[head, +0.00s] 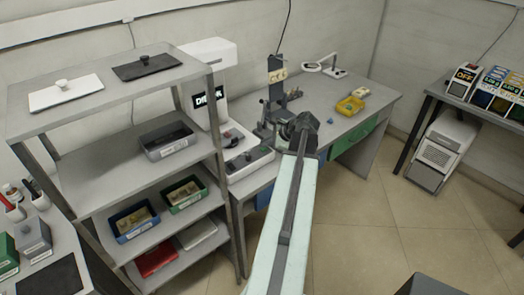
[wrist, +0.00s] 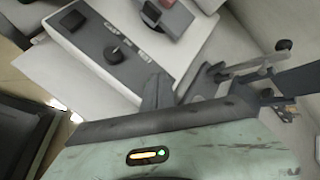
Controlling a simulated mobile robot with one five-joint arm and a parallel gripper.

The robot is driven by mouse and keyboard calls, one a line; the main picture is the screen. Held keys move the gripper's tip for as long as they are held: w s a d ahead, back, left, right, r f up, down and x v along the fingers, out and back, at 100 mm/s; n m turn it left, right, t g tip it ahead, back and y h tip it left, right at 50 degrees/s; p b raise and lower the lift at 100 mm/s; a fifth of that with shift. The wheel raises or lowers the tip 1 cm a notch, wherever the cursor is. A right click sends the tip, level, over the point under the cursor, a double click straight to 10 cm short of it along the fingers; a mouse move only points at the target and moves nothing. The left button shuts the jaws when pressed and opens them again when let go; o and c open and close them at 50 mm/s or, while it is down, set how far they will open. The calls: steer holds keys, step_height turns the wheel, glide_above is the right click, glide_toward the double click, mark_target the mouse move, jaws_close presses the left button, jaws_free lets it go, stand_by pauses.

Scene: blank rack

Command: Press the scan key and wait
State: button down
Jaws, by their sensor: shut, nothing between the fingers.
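In the wrist view the panel (wrist: 95,40) shows a dark round knob (wrist: 113,55) and a dark raised block (wrist: 72,20). My gripper (head: 304,123) is shut and empty, to the right of the panel in the head view. In the wrist view its dark fingers (wrist: 157,92) appear beside the white base, with no clear contact.
A shelf rack (head: 140,92) with lids and bins stands at left, partly hiding the machine. A dark stand with clamps (head: 276,75) is close behind my gripper. A yellow tray (head: 350,106) lies farther right on the bench.

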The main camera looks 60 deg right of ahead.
mark_target(266, 149)
steer(key=shift+f+b, duration=0.4)
steer(key=shift+b, duration=0.1)
stand_by(0.4)
stand_by(0.3)
steer(key=shift+r+p, duration=0.85)
steer(key=shift+p, duration=0.05)
step_height(266, 149, up, 5)
steer(key=p, duration=0.5)
steer(key=shift+r, duration=0.15)
steer(key=shift+s, duration=0.1)
